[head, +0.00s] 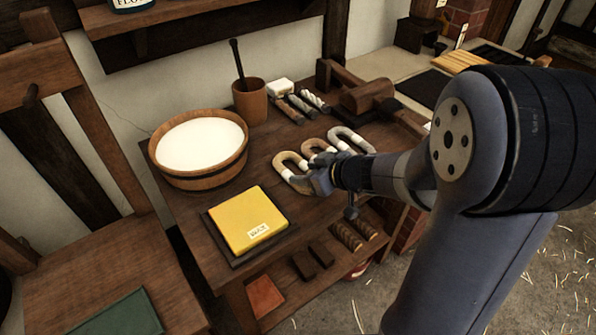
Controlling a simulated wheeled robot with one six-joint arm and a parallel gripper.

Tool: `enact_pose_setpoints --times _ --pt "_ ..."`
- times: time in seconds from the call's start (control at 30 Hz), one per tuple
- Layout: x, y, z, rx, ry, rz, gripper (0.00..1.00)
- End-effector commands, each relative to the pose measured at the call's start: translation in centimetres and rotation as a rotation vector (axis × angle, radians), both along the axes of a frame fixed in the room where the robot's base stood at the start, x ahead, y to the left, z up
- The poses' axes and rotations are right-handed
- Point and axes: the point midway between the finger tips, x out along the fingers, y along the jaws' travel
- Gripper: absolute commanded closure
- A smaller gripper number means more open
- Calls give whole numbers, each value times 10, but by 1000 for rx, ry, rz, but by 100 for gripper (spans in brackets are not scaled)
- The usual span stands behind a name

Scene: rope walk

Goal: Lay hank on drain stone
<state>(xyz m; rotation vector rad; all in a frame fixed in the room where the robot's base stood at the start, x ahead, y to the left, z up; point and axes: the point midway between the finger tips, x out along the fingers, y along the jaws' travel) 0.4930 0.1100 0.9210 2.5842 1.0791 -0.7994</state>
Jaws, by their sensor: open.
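Several looped rope hanks lie in a row on the wooden bench: a tan one with white bands (288,160) at the left, one in the middle (309,146), and a pale grey one (350,136) at the right. My gripper (316,182) is over the near ends of the row, close to the tan hank. Its jaws are open, though small and partly hidden by my arm. I cannot tell whether it touches a hank. No slab is clearly marked as the drain stone; a dark flat slab (425,88) lies at the back right.
A wooden tub of white liquid (200,145) stands at the left, with a brown cup (250,103) behind. A yellow labelled block (247,218) sits on a dark board in front.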

Motion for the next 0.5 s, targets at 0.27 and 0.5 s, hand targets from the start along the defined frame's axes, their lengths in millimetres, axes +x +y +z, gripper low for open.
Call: enact_pose_setpoints --times 0.27,0.5 --pt "8 9 -11 1 3 1 52" --pt "21 25 -31 1 4 1 52"
